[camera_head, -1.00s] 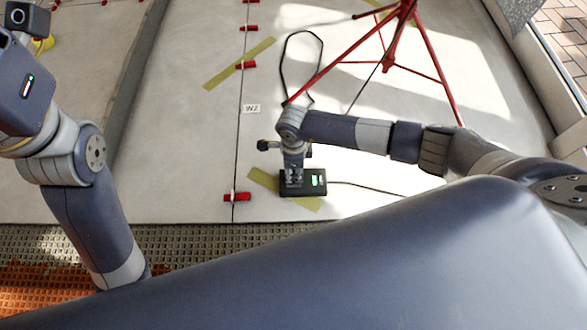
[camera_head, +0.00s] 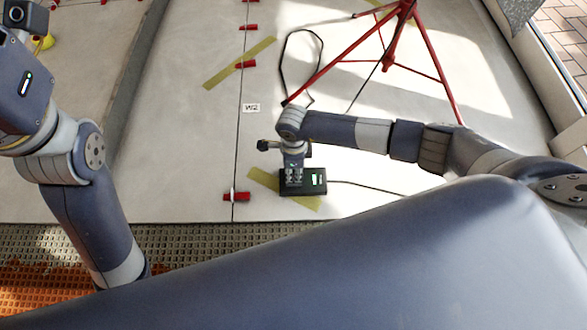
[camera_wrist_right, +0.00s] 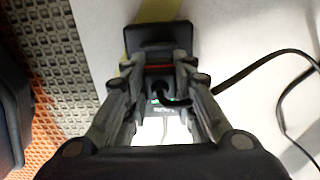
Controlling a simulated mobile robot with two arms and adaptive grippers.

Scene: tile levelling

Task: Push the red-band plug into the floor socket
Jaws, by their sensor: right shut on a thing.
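The plug (camera_wrist_right: 160,82) with its red band (camera_wrist_right: 159,67) is between the fingers of my right gripper (camera_wrist_right: 159,72), which is shut on it. A black cable bends out of the plug. The black floor socket box (camera_head: 314,188) has lit green marks on top; it also shows in the right wrist view (camera_wrist_right: 143,33), right at the plug's front. In the head view my right gripper (camera_head: 293,178) is over the left part of the box and hides the plug. How deep the plug sits cannot be told. My left gripper's fingers are out of view; only its arm shows.
A red tripod (camera_head: 428,62) stands behind on the pale tiles. A black cable loop (camera_head: 284,60) lies on the floor. Red wedges (camera_head: 236,197) line the tile joint. Yellow tape (camera_head: 240,63) lies beside it. Brown grid matting (camera_head: 190,245) is at the front.

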